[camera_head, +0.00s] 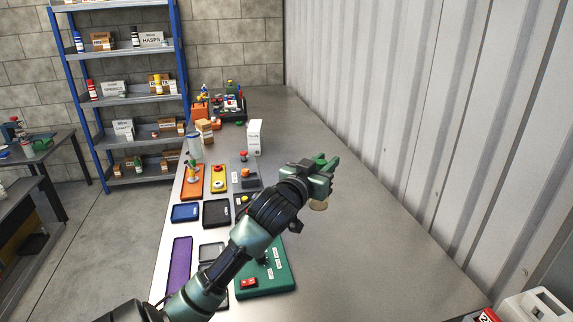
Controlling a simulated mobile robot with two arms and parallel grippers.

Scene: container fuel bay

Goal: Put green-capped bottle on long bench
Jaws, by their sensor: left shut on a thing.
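The long bench (370,250) is a grey top running along the corrugated wall. My right gripper is not in view.
Trays and a green panel (275,282) with a red switch line the bench's left side. A white box (254,137) stands farther back, near tools. A shelf rack (118,98) stands at the back left. The bench's right side is mostly clear.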

